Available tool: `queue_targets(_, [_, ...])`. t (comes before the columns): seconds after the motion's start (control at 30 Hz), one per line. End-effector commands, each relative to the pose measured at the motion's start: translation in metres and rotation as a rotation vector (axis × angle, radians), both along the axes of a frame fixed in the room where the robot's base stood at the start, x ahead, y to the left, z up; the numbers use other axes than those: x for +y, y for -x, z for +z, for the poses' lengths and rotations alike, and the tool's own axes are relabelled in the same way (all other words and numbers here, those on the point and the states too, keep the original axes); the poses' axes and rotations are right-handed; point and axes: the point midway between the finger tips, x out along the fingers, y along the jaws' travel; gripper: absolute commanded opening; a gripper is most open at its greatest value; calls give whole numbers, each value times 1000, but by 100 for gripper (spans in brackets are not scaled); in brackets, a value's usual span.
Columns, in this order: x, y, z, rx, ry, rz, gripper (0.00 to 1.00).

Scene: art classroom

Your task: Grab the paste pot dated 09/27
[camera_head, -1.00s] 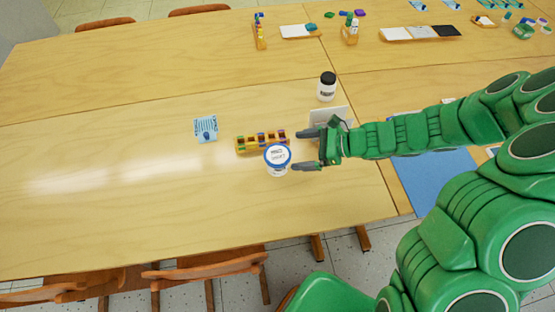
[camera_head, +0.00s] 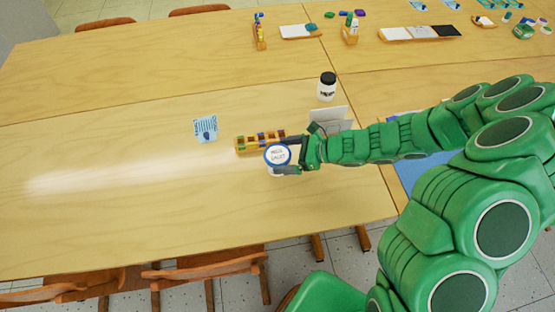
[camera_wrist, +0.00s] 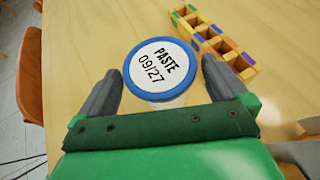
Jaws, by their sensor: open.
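The paste pot (camera_head: 277,156) is white with a blue-rimmed lid and stands upright on the table in the head view. In the wrist view the lid of the paste pot (camera_wrist: 158,68) reads "PASTE 09/27". My gripper (camera_head: 284,156) reaches in from the right, with its fingers on either side of the pot. In the wrist view my gripper (camera_wrist: 158,85) is open, with one dark finger left of the pot and one right of it. I cannot tell whether either finger touches it. The pot's lower part is partly hidden.
A wooden block holder with coloured pieces (camera_head: 258,141) sits just behind the pot, also seen in the wrist view (camera_wrist: 220,42). A white jar with a black lid (camera_head: 326,87) and a light card (camera_head: 331,119) stand behind my gripper. The table's left side is mostly clear.

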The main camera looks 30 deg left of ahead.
Motion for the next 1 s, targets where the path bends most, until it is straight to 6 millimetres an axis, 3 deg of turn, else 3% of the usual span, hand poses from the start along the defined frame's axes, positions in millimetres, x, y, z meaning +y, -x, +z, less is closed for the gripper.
queue_targets(0.3, [22, 10, -10, 1, -2, 2, 100])
queue_targets(0.63, [24, 11, -11, 0, -2, 0, 100])
queue_targets(0.97, [24, 11, -12, 0, -1, 0, 51])
queue_targets(1.0, [24, 11, -11, 1, -2, 0, 50])
